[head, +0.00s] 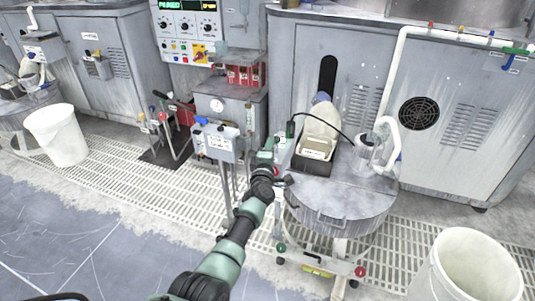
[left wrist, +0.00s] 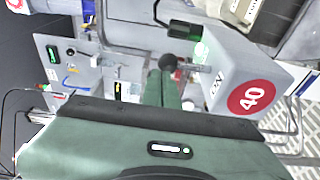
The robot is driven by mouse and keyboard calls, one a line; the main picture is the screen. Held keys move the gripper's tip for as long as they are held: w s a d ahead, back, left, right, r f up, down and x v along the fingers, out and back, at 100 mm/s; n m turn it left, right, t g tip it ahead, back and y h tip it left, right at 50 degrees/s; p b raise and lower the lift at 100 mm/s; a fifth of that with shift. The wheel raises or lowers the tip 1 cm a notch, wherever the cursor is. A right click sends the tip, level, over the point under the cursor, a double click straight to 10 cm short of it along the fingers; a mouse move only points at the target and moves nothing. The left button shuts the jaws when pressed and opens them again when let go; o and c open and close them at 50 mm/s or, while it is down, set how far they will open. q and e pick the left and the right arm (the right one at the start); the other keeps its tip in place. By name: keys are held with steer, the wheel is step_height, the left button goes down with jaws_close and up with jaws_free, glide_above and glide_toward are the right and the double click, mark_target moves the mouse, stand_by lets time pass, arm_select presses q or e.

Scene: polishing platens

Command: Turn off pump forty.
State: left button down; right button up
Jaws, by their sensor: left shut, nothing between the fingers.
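A grey box with a red disc marked 40 (left wrist: 249,97) shows in the left wrist view, with lettering that looks like "ON" on its near face. In the head view my left gripper (head: 276,148) is beside the round drum, and the arm hides much of the box there. My right gripper is in neither view.
A round grey drum (head: 335,208) with a tan container (head: 316,148) and a black cable on top stands right of my gripper. A control box on a stand (head: 217,142) is to the left. White bins (head: 57,135) (head: 463,270) stand on the floor.

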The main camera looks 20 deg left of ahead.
arm_select(q)
steer(key=shift+w+r, duration=0.25)
steer(key=shift+w, duration=0.1)
steer(key=shift+w+r+b, duration=0.25)
steer(key=shift+w+b, duration=0.1)
steer(key=shift+w, duration=0.25)
steer(key=shift+w+d+r, duration=0.1)
steer(key=shift+w+r, duration=0.05)
steer(key=shift+w, duration=0.75)
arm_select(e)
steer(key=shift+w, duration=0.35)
arm_select(q)
steer(key=shift+s+r, duration=0.15)
steer(key=shift+s, duration=0.05)
